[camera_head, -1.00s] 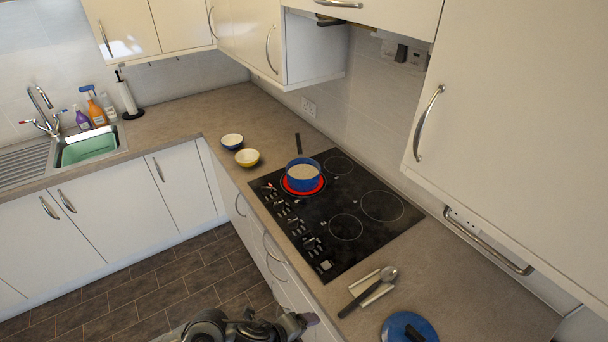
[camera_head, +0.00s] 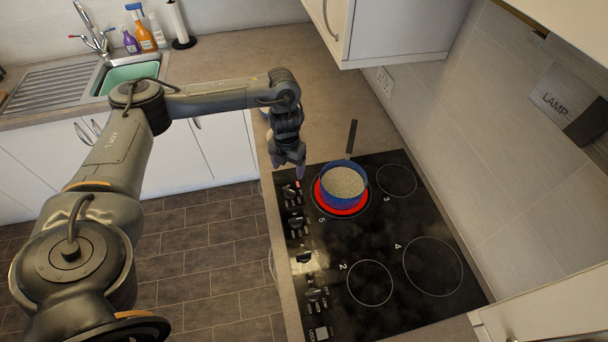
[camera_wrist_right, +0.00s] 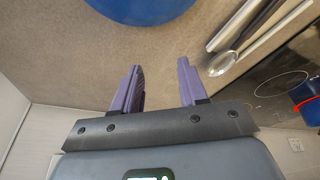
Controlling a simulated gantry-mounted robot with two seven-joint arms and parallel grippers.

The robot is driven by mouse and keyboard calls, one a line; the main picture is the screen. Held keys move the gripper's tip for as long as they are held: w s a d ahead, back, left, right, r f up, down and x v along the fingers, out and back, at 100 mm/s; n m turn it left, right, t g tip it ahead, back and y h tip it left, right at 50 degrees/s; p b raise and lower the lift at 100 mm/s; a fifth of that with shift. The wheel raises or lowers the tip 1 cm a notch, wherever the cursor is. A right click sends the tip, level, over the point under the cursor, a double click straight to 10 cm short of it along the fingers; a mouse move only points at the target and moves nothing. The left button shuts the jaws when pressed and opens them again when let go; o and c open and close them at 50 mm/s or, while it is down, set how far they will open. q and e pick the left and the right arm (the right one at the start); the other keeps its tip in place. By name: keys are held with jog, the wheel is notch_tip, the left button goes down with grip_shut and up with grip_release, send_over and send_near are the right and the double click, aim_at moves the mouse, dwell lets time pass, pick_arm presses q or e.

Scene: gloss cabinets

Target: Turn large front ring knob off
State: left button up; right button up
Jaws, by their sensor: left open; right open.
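The black hob (camera_head: 400,215) has a column of knobs along its left edge in the head view. A knob (camera_head: 290,192) sits near the top of that column, beside a small red light, and another knob (camera_head: 296,221) sits below it. The ring under the blue pot (camera_head: 344,184) glows red. My left gripper (camera_head: 291,174) points down, open, at the upper end of the knob column. Whether it touches a knob I cannot tell. My right gripper (camera_wrist_right: 158,84) is open and empty above the worktop in the right wrist view.
A blue lid (camera_wrist_right: 145,8) and a spoon (camera_wrist_right: 224,62) lie on the worktop near my right gripper. The pot handle (camera_head: 351,137) points to the back. A wall cabinet (camera_head: 405,28) hangs above the far worktop. The lower right rings are empty.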

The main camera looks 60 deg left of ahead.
pick_arm(q)
jog(key=b, duration=0.3)
send_over(289, 189)
notch_tip(289, 189, down, 5)
jog(key=shift+f, duration=0.15)
pick_arm(e)
jog(key=f, duration=0.3)
jog(key=shift+s+d+f, duration=0.2)
jog(key=shift+s+f, duration=0.05)
jog(key=shift+s, duration=0.1)
pick_arm(q)
jog(key=shift+f+p, duration=0.45)
jog(key=shift+f, duration=2.2)
pick_arm(e)
jog(key=shift+w+r, duration=0.15)
jog(key=shift+r, duration=0.35)
jog(key=shift+a, duration=0.1)
pick_arm(q)
jog(key=c, duration=1.1)
jog(key=shift+o, duration=0.2)
pick_arm(e)
jog(key=shift+r, duration=0.1)
